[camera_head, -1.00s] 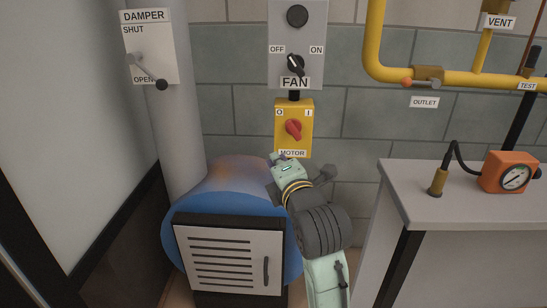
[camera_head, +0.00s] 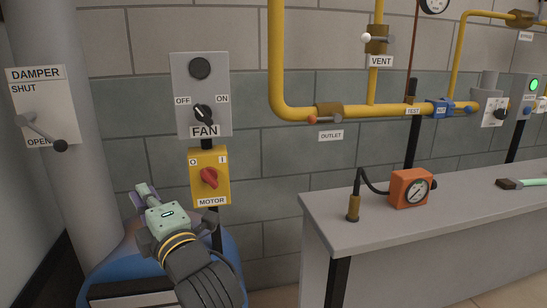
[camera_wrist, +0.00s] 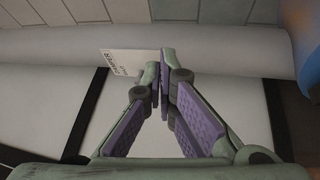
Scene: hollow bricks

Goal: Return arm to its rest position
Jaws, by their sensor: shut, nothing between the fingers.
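My gripper (camera_wrist: 161,85) shows in the wrist view with its purple-padded fingers brought together at the tips and nothing held. In the head view my gripper (camera_head: 142,189) and wrist are at the lower left, in front of the blue drum (camera_head: 225,250) and below the yellow motor switch box (camera_head: 222,160). The gripper points away to the upper left. From the head view I cannot tell whether it touches anything.
The damper plate (camera_head: 55,95) with its lever is at the left. The fan switch panel (camera_head: 185,70) hangs above the motor box. Yellow pipes (camera_head: 277,60) run along the wall. A grey bench (camera_head: 330,215) at right carries an orange gauge (camera_head: 410,188) and a brush (camera_head: 525,183).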

